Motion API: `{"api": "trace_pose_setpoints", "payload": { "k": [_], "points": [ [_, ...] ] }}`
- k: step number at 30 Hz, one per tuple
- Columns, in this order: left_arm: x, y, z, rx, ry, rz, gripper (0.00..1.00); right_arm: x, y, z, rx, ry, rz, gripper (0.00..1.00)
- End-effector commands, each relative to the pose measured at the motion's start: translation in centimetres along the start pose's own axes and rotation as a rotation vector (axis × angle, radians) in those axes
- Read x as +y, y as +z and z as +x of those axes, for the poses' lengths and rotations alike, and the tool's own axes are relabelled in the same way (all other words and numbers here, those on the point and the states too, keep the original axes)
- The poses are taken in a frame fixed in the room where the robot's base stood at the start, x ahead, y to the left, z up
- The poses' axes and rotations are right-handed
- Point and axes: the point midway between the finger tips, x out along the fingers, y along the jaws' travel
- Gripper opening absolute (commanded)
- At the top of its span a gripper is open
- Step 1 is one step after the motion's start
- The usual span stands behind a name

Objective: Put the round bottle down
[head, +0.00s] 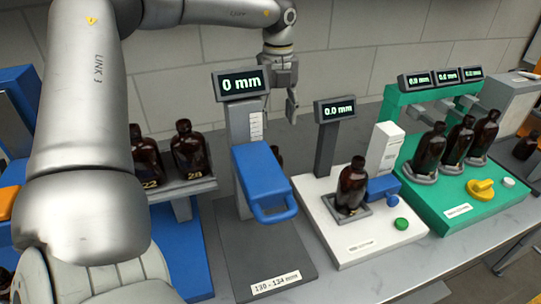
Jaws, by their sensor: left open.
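My left gripper (281,102) is at the top middle, behind the grey post of the 0 mm gauge. It is open; one finger shows and the other is mostly hidden by the post and display. A dark amber bottle (278,154) stands below it, mostly hidden behind the gauge's blue block (262,172). The gripper is apart from and above it. Another amber bottle (351,184) stands upright in a grey holder on the white station (340,236). I cannot tell which bottle is the round one. My right gripper is not in view.
Two bottles numbered 22 (147,160) and 28 (190,152) stand on a grey shelf at left. Three bottles, one of them here (430,150), stand on the green station (432,205). Small displays rise over the stations. My left arm covers much of the left side.

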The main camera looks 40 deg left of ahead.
Motion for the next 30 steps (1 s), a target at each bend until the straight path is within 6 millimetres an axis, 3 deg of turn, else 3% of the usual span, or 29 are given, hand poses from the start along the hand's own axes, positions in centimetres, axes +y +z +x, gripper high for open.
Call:
{"api": "trace_pose_setpoints", "payload": {
  "k": [9, 15, 22, 30],
  "points": [
    [0.1, -0.1, 4.1, 0.003, 0.004, 0.0, 0.5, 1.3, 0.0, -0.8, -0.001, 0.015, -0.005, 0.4],
    [0.1, -0.1, 5.7, 0.001, 0.001, 0.0, 0.5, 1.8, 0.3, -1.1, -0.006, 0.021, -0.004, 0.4],
    [0.9, -0.6, 8.5, 0.006, 0.004, 0.0, 0.5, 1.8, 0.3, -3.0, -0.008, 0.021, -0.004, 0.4],
    [0.8, -0.5, 10.8, 0.001, 0.0, 0.0, 0.5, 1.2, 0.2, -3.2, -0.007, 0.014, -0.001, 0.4]
  ]
}}
